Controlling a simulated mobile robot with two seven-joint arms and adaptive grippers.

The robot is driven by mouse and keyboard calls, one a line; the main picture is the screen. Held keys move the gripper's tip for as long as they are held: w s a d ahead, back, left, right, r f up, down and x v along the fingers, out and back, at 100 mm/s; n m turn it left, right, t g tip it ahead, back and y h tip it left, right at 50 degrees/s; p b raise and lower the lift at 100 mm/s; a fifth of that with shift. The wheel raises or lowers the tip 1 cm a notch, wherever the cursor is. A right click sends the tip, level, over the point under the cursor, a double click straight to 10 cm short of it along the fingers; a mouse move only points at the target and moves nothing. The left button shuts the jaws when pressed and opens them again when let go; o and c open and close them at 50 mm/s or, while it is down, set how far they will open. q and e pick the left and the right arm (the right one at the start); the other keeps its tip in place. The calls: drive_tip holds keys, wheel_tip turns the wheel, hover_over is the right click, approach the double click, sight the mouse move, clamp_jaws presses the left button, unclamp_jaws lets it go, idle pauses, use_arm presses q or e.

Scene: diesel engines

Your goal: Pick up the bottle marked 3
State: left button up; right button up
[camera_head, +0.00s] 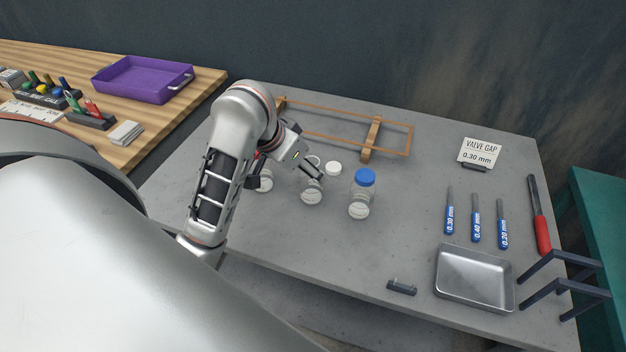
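Several small clear bottles stand in a row on the grey table (400,235). The right bottle (359,208) has a blue cap and stands upright, apart from the gripper. The middle bottle (312,195) is right below my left gripper (314,170), which covers its upper part. The left bottle (266,183) is partly hidden behind my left arm. A white round cap (333,168) shows just right of the gripper; I cannot tell what it sits on. The bottle numbers are not readable. Whether the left gripper's fingers are open or touch the middle bottle cannot be told. My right gripper is not in view.
A wooden frame (375,138) lies behind the bottles. Feeler gauges (475,222), a metal tray (474,278), a red-handled tool (541,235) and a valve gap card (480,151) are at the right. A purple tray (145,80) is on the wooden bench.

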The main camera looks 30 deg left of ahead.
use_arm(q)
drive_tip(key=shift+x, duration=2.95)
drive_tip(key=shift+a, duration=0.15)
drive_tip(key=c, duration=1.2)
